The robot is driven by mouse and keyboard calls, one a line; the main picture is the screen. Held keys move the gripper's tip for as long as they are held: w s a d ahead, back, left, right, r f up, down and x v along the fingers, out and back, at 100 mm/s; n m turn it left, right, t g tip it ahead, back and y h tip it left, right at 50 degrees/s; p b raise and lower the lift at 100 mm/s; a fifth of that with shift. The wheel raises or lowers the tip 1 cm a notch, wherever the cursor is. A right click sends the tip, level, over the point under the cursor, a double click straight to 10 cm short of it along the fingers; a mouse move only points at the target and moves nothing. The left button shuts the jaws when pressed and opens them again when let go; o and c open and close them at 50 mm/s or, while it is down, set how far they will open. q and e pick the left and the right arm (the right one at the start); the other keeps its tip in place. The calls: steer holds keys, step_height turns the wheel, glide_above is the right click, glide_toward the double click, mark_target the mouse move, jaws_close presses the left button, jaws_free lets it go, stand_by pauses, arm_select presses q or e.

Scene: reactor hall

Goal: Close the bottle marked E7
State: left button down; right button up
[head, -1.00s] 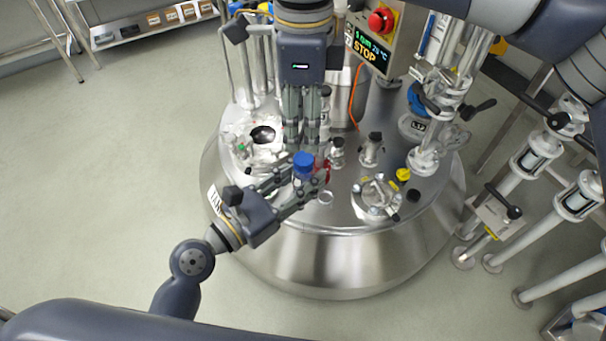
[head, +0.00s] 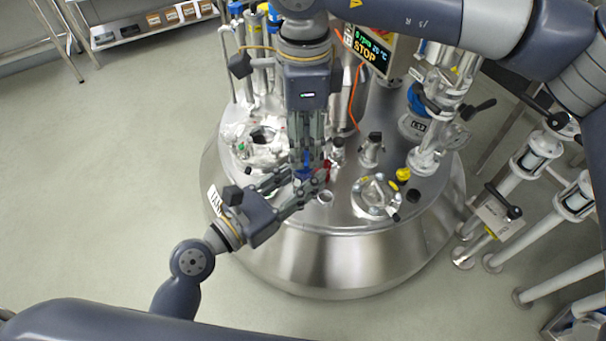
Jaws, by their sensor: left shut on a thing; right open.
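The bottle's blue cap (head: 304,174) shows in the head view above the front left part of the steel vessel lid. The bottle body below it is mostly hidden by fingers, and no E7 mark is readable. My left gripper (head: 300,186) comes from the lower left and is shut on the bottle. My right gripper (head: 306,163) points down from above, with its fingers open at the blue cap and partly covering it. I cannot tell whether the fingers touch the cap or how the cap sits on the bottle.
The steel vessel (head: 330,258) carries a round sight port (head: 376,196), a yellow cap (head: 402,174) and several fittings. Pipework (head: 440,110) rises at the right. A red part (head: 326,165) sits close to the grippers.

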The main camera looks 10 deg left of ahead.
mark_target(304, 152)
steer(key=shift+f, duration=1.6)
jaws_close()
steer(key=shift+o, duration=0.6)
jaws_free()
steer(key=shift+r, duration=0.15)
step_height(304, 152, up, 12)
